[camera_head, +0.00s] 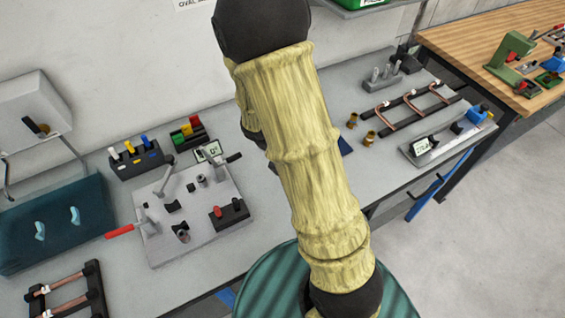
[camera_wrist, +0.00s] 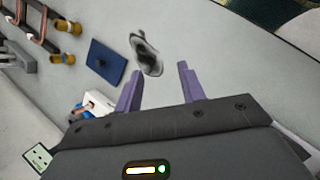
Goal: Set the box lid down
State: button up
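I cannot tell for sure which thing is the box lid. A flat dark-blue square (camera_wrist: 106,61) lies on the grey bench in the wrist view; a corner of it (camera_head: 345,146) shows beside my arm in the head view. A small white box-like thing (camera_wrist: 97,103) with something copper-coloured is partly hidden behind my gripper. A grey, dark-centred object (camera_wrist: 147,54) of unclear kind is just beyond the left finger. My gripper (camera_wrist: 159,82) has its two purple fingers apart, with nothing seen between them. In the head view my arm hides the gripper.
Brass fittings (camera_head: 369,138) and copper tubes on a black rack (camera_head: 413,104) are at the right. A grey fixture plate (camera_head: 165,242) with a red-handled lever and a teal case (camera_head: 45,236) are at the left. A white raised panel (camera_head: 30,108) stands behind.

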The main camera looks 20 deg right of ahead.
jog(key=s+a+r+m+t+y, duration=0.4)
jog(key=a+r+m, duration=0.3)
jog(key=r+m, duration=0.2)
jog(key=shift+r+y, duration=0.15)
jog(key=shift+y, duration=0.75)
jog(key=shift+w+a, duration=0.1)
jog(key=shift+a, duration=0.05)
